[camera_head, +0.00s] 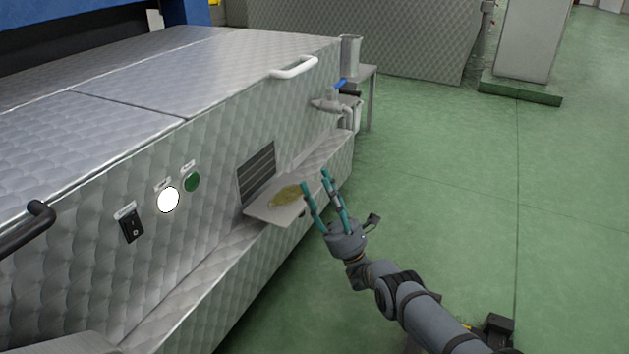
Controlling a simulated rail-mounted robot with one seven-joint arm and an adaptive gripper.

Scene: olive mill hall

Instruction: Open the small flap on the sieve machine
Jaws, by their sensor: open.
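The sieve machine (215,225) is a long quilted-metal cabinet on the left. A small pale flap (262,212) sticks out nearly flat from its side, below a dark slatted opening (257,173). A patch of yellowish-green material (285,196) lies on the flap. My gripper (315,177) is open, its two teal fingers spread and pointing up in the picture. It is just right of the flap's outer end, and nothing shows between the fingers. I cannot tell whether a finger touches the flap.
Left of the opening are a green button (192,181), a white button (168,199) and a black switch (131,226). A white handle (294,67) is on the top edge. A tap (333,105) and small stand (367,95) are at the far end.

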